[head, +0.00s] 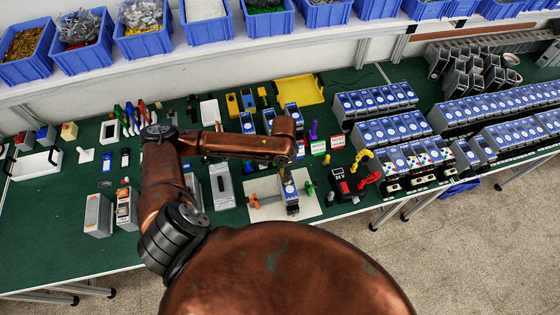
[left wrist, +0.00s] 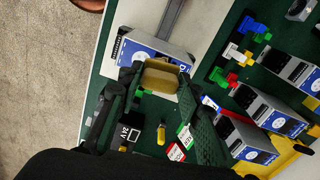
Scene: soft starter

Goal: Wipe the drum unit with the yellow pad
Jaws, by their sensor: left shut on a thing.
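The unit with a blue and white face (head: 291,197), which I take to be the drum unit, stands on a white board (head: 265,214) near the table's front edge. It also shows in the left wrist view (left wrist: 140,48). My left gripper (head: 285,174) reaches down over it from above. It is shut on the yellow pad (left wrist: 160,79), which sits between the fingertips right at the unit's blue face. I cannot tell whether the pad touches the face. The forearm and gripper hide part of the unit in the head view. My right gripper is not in view.
An orange clamp (head: 253,202) and a green clamp (head: 309,189) flank the unit. A 24 V box (head: 343,184) with red and yellow parts stands to the right. A grey housing (head: 222,187) stands to the left. Rows of blue-faced units (head: 382,132) fill the right side.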

